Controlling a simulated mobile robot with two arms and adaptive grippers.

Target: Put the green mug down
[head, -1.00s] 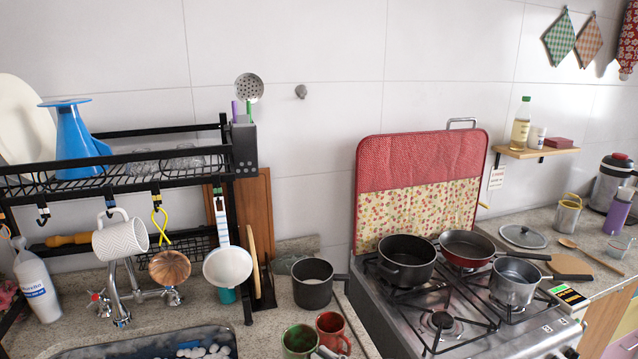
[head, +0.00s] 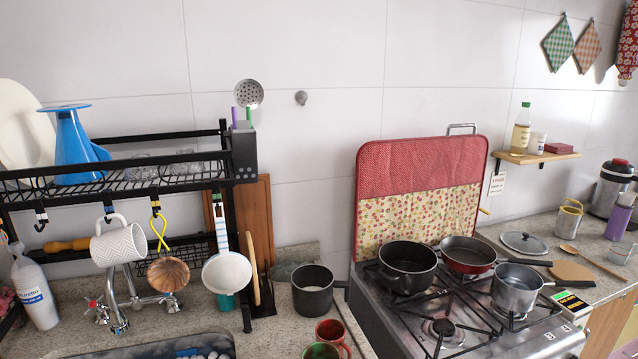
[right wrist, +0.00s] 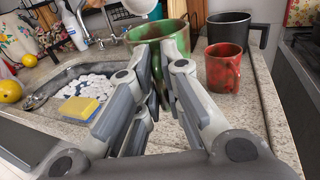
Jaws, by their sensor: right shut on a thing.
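The green mug (right wrist: 150,32), mottled with red, is in front of my right gripper (right wrist: 160,64) in the right wrist view. The two fingers are closed in on its handle side, and the handle sits between them. In the head view only the mug's rim and upper part (head: 320,352) show at the bottom edge. The fingers hide part of its body, and I cannot tell whether its base touches the counter. A red mug (right wrist: 223,68) stands upright on the counter to its right, also seen in the head view (head: 331,330). My left gripper is not in view.
A dark pot (right wrist: 230,28) stands behind the red mug. The sink (right wrist: 48,78) with white pieces is to the left, with a yellow sponge (right wrist: 78,109) at its edge. Speckled counter (right wrist: 190,131) is bare in front of the red mug. The stove (head: 450,310) is to the right.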

